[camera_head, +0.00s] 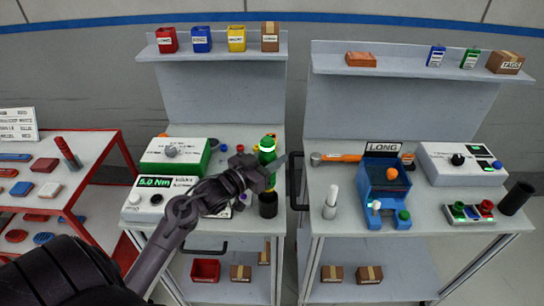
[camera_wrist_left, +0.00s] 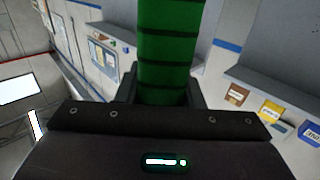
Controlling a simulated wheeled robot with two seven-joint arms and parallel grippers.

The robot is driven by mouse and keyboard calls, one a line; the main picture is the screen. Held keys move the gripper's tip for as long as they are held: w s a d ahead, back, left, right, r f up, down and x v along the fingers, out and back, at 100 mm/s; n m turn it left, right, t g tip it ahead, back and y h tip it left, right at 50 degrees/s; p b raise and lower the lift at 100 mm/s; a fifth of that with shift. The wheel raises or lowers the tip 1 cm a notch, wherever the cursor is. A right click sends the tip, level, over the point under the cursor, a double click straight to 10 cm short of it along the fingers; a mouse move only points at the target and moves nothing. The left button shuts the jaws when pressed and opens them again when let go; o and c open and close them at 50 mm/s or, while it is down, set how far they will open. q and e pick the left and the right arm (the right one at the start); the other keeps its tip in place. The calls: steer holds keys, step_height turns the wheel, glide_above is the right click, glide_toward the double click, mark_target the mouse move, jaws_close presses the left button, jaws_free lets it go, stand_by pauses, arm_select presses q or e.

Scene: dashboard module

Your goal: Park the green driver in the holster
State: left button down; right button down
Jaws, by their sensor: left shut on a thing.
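The green driver (camera_head: 267,146) is upright near the right front edge of the left bench. My left gripper (camera_head: 262,170) is shut on it. In the left wrist view, the green handle with dark rings (camera_wrist_left: 172,50) stands between the fingers (camera_wrist_left: 165,92). A black cylinder (camera_head: 268,205), which looks like the holster, stands on the bench directly below the gripper. The gripper hides the driver's lower part, so I cannot tell whether its tip is inside the cylinder. My right gripper is not in view.
A torque display (camera_head: 155,198) and a green-and-white box (camera_head: 178,155) stand left of the arm. The right bench holds an orange-handled tool (camera_head: 338,158), a blue fixture (camera_head: 385,190) and another black cylinder (camera_head: 517,198). A gap separates the benches.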

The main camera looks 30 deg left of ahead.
arm_select(q)
steer(key=shift+f, duration=0.2)
steer(key=c, duration=0.9)
jaws_free()
steer(key=shift+f, duration=0.15)
steer(key=shift+s+a, duration=0.1)
steer(key=shift+s, duration=0.3)
steer(key=b+v, duration=0.2)
steer(key=v, duration=0.5)
